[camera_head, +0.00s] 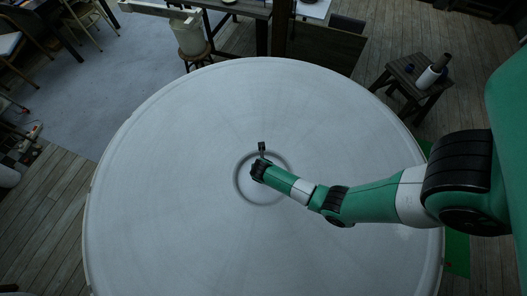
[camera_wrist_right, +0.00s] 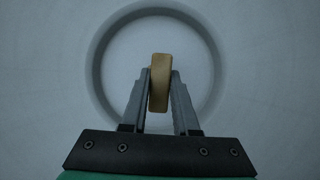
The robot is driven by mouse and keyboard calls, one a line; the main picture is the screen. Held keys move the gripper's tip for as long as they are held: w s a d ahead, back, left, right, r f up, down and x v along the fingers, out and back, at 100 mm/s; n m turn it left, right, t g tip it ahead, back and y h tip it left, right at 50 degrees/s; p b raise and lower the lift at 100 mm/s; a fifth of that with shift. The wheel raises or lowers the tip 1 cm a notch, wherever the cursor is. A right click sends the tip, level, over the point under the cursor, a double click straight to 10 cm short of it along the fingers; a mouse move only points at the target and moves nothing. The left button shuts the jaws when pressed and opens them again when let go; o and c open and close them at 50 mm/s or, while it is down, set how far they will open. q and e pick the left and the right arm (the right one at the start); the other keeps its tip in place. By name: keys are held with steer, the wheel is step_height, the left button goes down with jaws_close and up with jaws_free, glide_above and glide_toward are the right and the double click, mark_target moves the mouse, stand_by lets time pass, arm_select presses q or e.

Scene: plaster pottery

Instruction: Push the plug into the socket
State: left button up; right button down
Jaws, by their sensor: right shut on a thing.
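My right gripper (camera_wrist_right: 159,92) is shut on a tan, block-shaped thing (camera_wrist_right: 159,68), which may be the plug. The block stands between the two grey fingers and sticks out past their tips. In the head view my right gripper (camera_head: 262,150) is over the ring-shaped groove near the middle of a round white table (camera_head: 160,200). The block cannot be made out there. I cannot make out a socket in either view. The ring groove (camera_wrist_right: 96,62) surrounds the gripper's tips in the wrist view. My left gripper is not in view.
The round table top is otherwise bare and clear. A small dark stool (camera_head: 412,88) with a white roll-like thing stands beyond its right edge. Another stool with a pale bucket (camera_head: 191,38) stands behind it. Desks and chairs are at the back left.

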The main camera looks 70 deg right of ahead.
steer(key=shift+f+b, duration=2)
steer(key=shift+f, duration=0.55)
steer(key=c, duration=0.6)
jaws_free()
steer(key=shift+r, duration=0.1)
steer(key=p+v, duration=0.3)
steer(key=v, duration=0.8)
steer(key=shift+r, duration=0.3)
steer(key=shift+a, duration=0.1)
